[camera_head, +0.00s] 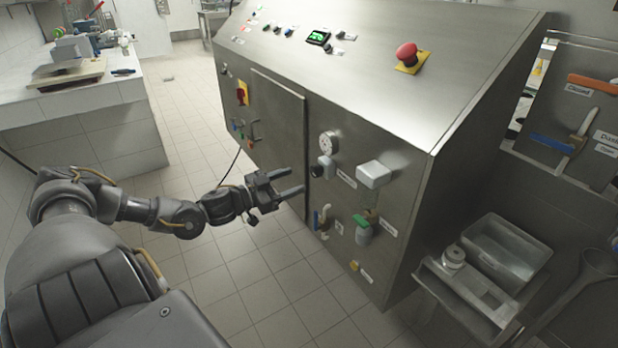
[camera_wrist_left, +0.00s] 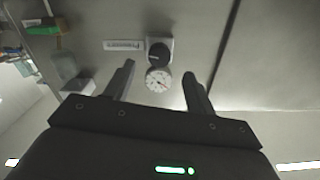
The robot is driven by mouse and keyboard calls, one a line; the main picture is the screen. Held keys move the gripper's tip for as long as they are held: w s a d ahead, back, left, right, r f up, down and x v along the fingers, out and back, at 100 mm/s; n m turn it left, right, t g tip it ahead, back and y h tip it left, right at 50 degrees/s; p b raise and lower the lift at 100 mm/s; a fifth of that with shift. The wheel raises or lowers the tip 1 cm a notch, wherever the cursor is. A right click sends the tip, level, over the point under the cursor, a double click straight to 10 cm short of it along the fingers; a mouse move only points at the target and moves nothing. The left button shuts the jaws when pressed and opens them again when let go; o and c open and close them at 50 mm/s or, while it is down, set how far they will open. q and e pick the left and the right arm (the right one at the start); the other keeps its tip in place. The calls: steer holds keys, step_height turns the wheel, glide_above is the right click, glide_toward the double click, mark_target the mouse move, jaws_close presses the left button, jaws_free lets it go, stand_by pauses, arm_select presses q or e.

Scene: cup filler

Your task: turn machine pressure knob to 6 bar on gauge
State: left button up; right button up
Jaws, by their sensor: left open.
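The pressure gauge (camera_head: 327,142) is a small round white dial on the front of the steel machine (camera_head: 290,115). The black pressure knob (camera_head: 317,171) sits just below it on a grey regulator body. In the left wrist view the gauge (camera_wrist_left: 158,80) shows between my fingertips and the knob (camera_wrist_left: 159,53) shows just above it, as a dark round cap. The dial's numbers are too small to read. My left gripper (camera_head: 291,182) is open and empty, in front of the panel, left of the knob and apart from it. It also shows in the left wrist view (camera_wrist_left: 159,84). My right gripper is not in view.
A grey box (camera_head: 374,174) and a green-handled valve (camera_head: 362,222) are right of the knob. A red emergency stop (camera_head: 406,53) is on the sloped top. A metal tray (camera_head: 505,250) stands at right. The tiled floor at left is clear.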

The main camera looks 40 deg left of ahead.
mark_target(312, 173)
arm_select(q)
steer(key=x, duration=0.5)
steer(key=shift+r, duration=0.1)
steer(key=shift+w+d, duration=0.2)
steer(key=shift+w, duration=0.5)
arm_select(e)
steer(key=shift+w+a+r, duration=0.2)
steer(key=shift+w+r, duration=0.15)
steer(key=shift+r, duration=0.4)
arm_select(q)
steer(key=shift+c, duration=0.2)
steer(key=c, duration=0.9)
